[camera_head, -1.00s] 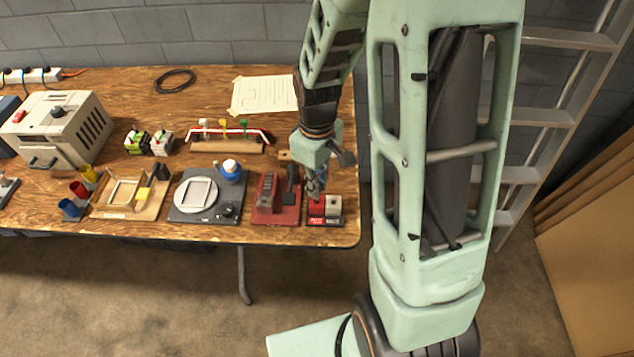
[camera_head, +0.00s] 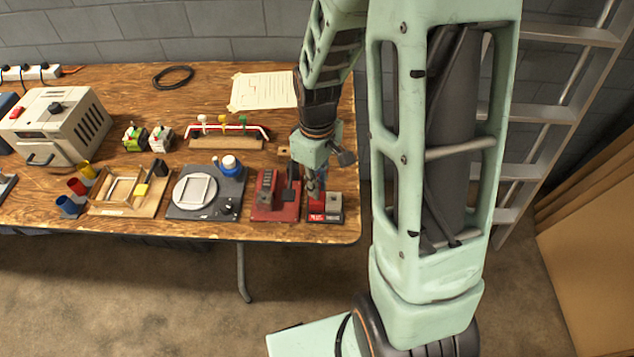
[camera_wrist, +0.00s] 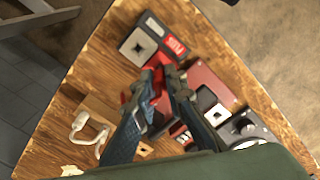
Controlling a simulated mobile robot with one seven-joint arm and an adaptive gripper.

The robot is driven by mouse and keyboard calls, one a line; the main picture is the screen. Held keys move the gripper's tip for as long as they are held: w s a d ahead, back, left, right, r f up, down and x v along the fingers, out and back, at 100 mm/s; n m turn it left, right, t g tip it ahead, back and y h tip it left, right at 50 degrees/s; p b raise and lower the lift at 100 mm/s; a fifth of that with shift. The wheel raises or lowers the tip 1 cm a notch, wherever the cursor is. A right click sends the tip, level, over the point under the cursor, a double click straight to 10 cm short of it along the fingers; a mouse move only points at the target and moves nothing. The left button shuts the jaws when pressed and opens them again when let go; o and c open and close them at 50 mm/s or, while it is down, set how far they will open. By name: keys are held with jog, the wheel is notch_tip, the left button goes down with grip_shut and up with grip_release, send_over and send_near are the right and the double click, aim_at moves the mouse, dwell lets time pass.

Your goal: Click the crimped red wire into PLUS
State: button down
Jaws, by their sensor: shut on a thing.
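The PLUS block (camera_wrist: 148,42) is dark with a pale square top holding a dark opening, and a red PLUS label. It stands at the table's front right corner, and in the head view (camera_head: 326,208) it lies just below my gripper. My gripper (camera_wrist: 163,80) has its blue fingers closed on a small red piece (camera_wrist: 160,98), seemingly the red wire's end, beside the block's near edge in the wrist view. The head view also shows my gripper (camera_head: 316,184) low by the block. The crimp and the rest of the wire are hard to make out. I cannot tell whether the wire touches the block.
A red-based tool (camera_head: 272,198) stands close left of the block, with a dark plate (camera_head: 207,195) beyond it. A rack with a red-and-white wire (camera_head: 228,134) lies behind. The table's front and right edges are close to the block.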

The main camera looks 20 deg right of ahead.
jog(key=shift+f+b, duration=0.6)
jog(key=shift+f, duration=0.3)
dwell(0.4)
jog(key=c, duration=2.5)
grip_release()
grip_shut()
jog(key=shift+f, duration=0.2)
jog(key=o, duration=0.6)
grip_release()
